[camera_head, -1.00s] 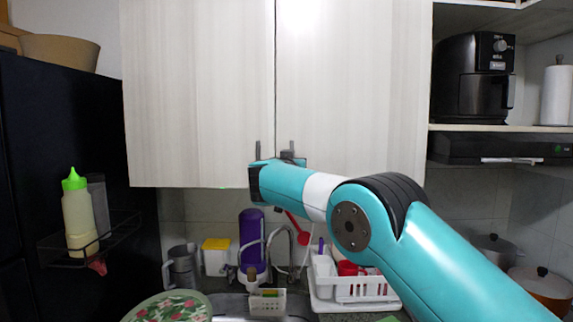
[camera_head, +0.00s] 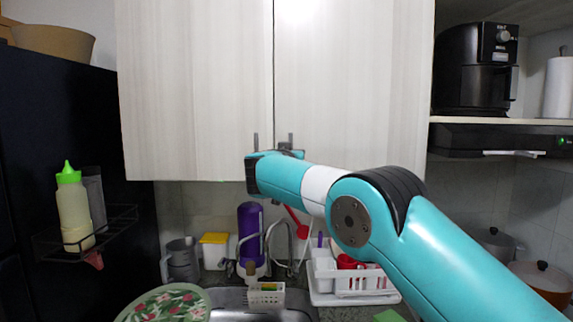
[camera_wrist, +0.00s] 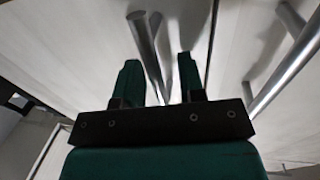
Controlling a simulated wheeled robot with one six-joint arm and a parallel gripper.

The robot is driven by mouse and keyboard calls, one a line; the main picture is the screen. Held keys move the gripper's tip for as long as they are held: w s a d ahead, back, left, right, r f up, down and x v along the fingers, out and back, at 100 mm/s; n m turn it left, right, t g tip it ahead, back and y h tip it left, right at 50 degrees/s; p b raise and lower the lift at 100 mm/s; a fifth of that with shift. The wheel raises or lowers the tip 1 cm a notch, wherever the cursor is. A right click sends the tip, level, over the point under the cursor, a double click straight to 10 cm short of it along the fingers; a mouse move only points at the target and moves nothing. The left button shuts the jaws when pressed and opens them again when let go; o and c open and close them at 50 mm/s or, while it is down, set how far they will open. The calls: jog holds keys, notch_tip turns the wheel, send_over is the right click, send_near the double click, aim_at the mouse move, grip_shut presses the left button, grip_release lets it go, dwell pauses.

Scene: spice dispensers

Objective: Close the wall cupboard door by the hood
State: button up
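The wall cupboard has two pale wood-grain doors, a left one (camera_head: 195,90) and a right one (camera_head: 355,85) on the hood side. In the head view both look flat and nearly flush, with a thin dark seam between them. Their bar handles hang near the seam at the bottom; the right handle (camera_head: 290,139) shows above my gripper (camera_head: 275,153). In the wrist view my gripper (camera_wrist: 160,68) has its two green fingers apart, pointing at the doors. One metal bar (camera_wrist: 145,45) appears between or just beyond the fingers; contact is unclear. Another bar (camera_wrist: 285,70) is to the right.
The range hood (camera_head: 500,140) and a shelf with a black air fryer (camera_head: 475,70) are right of the cupboard. A dark fridge (camera_head: 50,130) stands left. Below are a purple bottle (camera_head: 250,235), a faucet, and a white dish rack (camera_head: 350,280).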

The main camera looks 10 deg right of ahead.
jog(key=b+v, duration=0.9)
jog(key=v, duration=0.7)
jog(key=shift+s, duration=0.4)
jog(key=shift+f, duration=0.1)
jog(key=s+d+f+n+g+y, duration=0.3)
jog(key=s+f, duration=0.1)
jog(key=f, duration=0.2)
jog(key=s+d+f+n+g+y, duration=0.25)
jog(key=s+f+g+y, duration=0.2)
jog(key=f, duration=0.25)
jog(key=s+f+n+g, duration=0.1)
jog(key=s+f+g, duration=0.2)
jog(key=s, duration=0.7)
jog(key=s+d+f+n+g+y, duration=0.1)
jog(key=s+f+n+g, duration=0.1)
jog(key=s, duration=0.8)
jog(key=s+d+f+n+g+y, duration=0.1)
jog(key=s+f+g, duration=0.3)
jog(key=s, duration=0.6)
notch_tip(320, 180, down, 3)
jog(key=shift+s+r+n, duration=0.1)
jog(key=shift+s+n, duration=0.1)
jog(key=shift+n, duration=0.45)
jog(key=shift+g+y, duration=0.25)
